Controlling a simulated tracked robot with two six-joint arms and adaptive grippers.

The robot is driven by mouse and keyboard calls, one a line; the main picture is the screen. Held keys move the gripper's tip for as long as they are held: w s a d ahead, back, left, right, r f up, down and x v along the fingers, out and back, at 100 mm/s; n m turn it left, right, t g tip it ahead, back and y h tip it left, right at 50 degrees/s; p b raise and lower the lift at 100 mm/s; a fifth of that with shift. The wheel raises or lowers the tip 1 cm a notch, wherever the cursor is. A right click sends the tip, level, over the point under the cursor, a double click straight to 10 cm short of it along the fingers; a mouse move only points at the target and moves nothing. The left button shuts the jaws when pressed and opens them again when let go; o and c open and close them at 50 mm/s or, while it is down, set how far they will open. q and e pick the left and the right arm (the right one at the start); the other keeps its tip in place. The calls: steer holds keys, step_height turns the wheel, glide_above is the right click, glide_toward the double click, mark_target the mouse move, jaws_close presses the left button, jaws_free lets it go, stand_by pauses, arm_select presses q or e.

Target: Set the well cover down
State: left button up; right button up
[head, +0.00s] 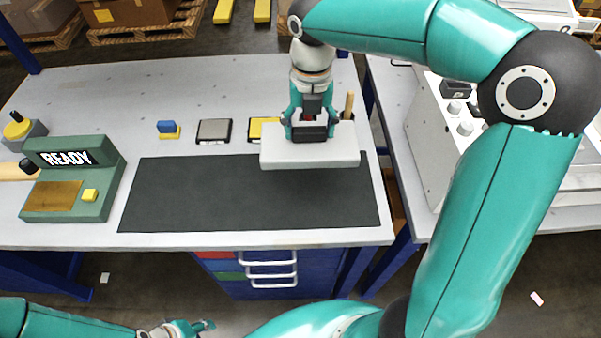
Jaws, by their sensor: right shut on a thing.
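The well cover (310,157) is a white, flat rectangular block. My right gripper (311,128) is shut on it at its upper middle and points down over the back right of the dark mat (200,200). The cover hides that part of the mat, and I cannot tell for sure whether it touches the mat or hangs just above it. My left gripper (196,327) is low at the bottom left, in front of the table and away from the cover. Its fingers are small and partly cut off by the picture edge.
Behind the mat are a blue and yellow block (168,129), a grey square pad (214,130) and a yellow pad (257,127) partly behind the cover. A wooden handle (348,105) stands near the gripper. The mat's left is clear.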

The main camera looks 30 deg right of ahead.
mark_target(309, 129)
step_height(309, 129, down, 15)
steer(key=shift+f+b, duration=0.15)
steer(key=shift+b, duration=0.2)
steer(key=o, duration=1.2)
steer(key=shift+f, duration=0.1)
step_height(309, 129, up, 12)
steer(key=shift+r+p, duration=0.15)
steer(key=shift+p, duration=0.2)
